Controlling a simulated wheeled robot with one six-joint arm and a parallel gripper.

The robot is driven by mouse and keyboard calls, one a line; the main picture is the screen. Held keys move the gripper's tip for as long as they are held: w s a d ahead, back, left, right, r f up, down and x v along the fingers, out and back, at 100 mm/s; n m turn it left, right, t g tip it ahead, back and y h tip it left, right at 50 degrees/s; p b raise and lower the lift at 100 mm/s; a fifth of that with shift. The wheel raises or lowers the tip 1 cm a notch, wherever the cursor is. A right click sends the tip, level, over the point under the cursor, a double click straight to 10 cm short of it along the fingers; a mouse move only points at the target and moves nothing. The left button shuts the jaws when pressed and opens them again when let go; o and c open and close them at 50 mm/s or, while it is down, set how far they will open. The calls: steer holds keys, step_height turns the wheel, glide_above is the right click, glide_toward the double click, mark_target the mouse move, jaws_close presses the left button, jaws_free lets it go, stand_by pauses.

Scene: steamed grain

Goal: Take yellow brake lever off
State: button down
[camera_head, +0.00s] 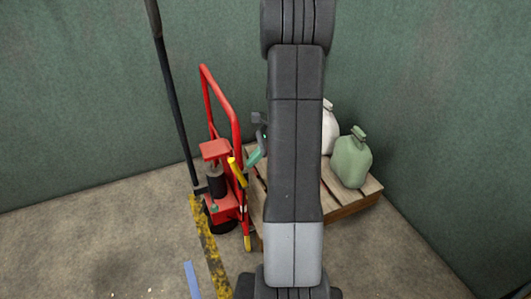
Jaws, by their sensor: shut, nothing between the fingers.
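The yellow brake lever (237,172) sits on the right side of the red hand cart (236,128), slanting down to the right. My gripper (252,160) shows just right of the lever as small teal fingers, close to it. It looks shut and holds nothing. Whether the fingers touch the lever cannot be told. My arm hides most of the gripper's wrist and part of the pallet behind.
A dark pole (172,90) leans at the left. A worn yellow floor line (211,255) and a blue strip (192,280) lie in front. The left floor is mostly clear.

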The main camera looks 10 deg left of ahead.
mark_target(243, 177)
steer(key=shift+s+a+f, duration=0.15)
steer(key=shift+s+a, duration=0.05)
steer(key=shift+a, duration=0.3)
steer(key=shift+s+a+f, duration=0.1)
steer(key=shift+s+a, duration=0.1)
steer(key=shift+a, duration=0.25)
steer(key=shift+s+a+r+p, duration=0.15)
steer(key=shift+s+a+p, duration=0.1)
steer(key=shift+a+p, duration=0.15)
steer(key=shift+s+a, duration=0.2)
steer(key=shift+a, duration=0.1)
